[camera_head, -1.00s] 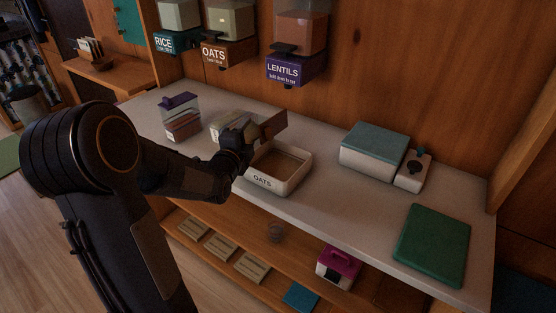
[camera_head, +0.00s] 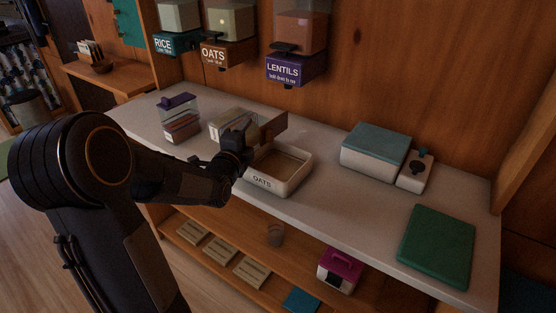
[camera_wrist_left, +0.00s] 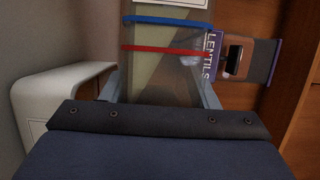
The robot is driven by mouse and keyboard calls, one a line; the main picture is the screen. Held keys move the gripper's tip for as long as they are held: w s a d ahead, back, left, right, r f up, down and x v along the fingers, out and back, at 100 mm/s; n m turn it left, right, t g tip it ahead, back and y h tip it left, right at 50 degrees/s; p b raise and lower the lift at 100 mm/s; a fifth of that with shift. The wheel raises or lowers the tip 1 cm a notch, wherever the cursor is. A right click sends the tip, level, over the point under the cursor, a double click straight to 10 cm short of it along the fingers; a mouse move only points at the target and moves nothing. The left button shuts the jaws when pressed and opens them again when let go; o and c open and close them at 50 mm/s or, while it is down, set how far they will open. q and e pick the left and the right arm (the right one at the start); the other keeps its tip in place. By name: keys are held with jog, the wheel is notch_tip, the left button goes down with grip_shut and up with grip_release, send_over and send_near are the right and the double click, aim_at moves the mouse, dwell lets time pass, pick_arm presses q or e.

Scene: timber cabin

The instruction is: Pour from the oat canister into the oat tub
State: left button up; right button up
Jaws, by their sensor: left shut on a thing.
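The oat canister (camera_head: 228,122) is a clear box with a brown end, lying tipped on its side above the back left of the tub. My left gripper (camera_head: 246,140) is shut on it. In the left wrist view the clear canister (camera_wrist_left: 150,72) sits between the fingers, with pale contents and a blue and a red line across it. The oat tub (camera_head: 264,182) is a white open box marked OATS on the counter, just below and right of the gripper. Its inside looks brown; I cannot tell its fill. No falling stream shows. My right gripper is out of view.
A purple-lidded container (camera_head: 180,118) stands left on the counter (camera_head: 335,205). A teal-topped box (camera_head: 375,150), a small white device (camera_head: 414,171) and a green board (camera_head: 437,245) are at the right. Wall dispensers, including lentils (camera_head: 297,68), hang above.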

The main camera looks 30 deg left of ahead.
pick_arm(q)
jog(key=shift+d+r+m+t+b, duration=0.15)
jog(key=shift+r+m+t+b, duration=0.25)
jog(key=shift+m+b, duration=0.4)
dwell(0.4)
jog(key=shift+w+d+r+m+t+b, duration=0.35)
jog(key=shift+w+r+m+b, duration=0.15)
jog(key=shift+w+m+b, duration=0.4)
dwell(2.8)
